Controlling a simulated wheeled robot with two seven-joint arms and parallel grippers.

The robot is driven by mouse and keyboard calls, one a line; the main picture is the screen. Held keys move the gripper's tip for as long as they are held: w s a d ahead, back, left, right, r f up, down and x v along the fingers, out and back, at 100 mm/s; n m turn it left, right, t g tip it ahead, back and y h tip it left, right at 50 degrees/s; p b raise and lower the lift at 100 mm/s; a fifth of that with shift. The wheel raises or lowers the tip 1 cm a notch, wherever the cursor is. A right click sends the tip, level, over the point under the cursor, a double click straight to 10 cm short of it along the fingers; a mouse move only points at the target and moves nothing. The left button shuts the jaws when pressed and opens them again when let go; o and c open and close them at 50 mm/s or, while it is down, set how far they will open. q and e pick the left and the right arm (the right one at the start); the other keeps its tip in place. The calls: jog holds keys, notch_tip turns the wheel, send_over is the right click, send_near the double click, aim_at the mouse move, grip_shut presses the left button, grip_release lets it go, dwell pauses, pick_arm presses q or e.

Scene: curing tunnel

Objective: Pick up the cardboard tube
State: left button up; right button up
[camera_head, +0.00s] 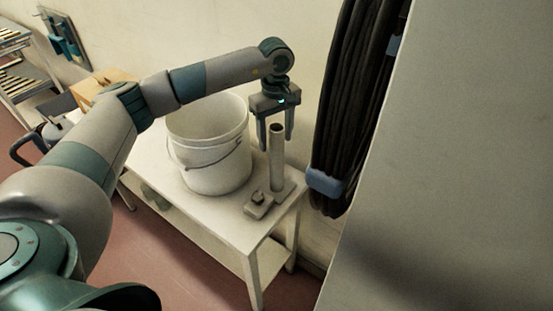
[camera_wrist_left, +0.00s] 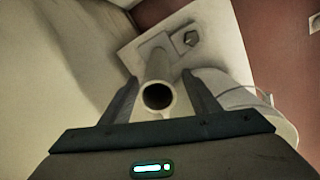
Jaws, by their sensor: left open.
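The cardboard tube (camera_head: 276,160) stands upright near the right end of the white table, on a small flat base. My left gripper (camera_head: 276,146) is open and points down, with its fingertips around the height of the tube's top. In the left wrist view the tube's round open end (camera_wrist_left: 157,97) shows between the two fingers of the left gripper (camera_wrist_left: 160,92), with the tube running down away from the camera. I cannot tell whether a finger touches it. My right gripper is not in view.
A white bucket (camera_head: 211,150) with a wire handle stands on the white table (camera_head: 228,222), left of the tube. A small block with a dark knob (camera_head: 258,203) lies in front of the tube. Thick black cables (camera_head: 350,100) hang at the right, near a large grey panel (camera_head: 460,160).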

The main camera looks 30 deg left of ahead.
aim_at(277, 148)
pick_arm(q)
jog(key=shift+d+f+p, duration=0.2)
jog(key=shift+f+p, duration=0.45)
jog(key=shift+p, duration=0.05)
notch_tip(277, 148, down, 2)
jog(key=shift+f+p, duration=0.1)
jog(key=shift+p, duration=0.4)
jog(key=shift+f, duration=0.5)
jog(key=c, duration=1.4)
jog(key=shift+r, duration=0.1)
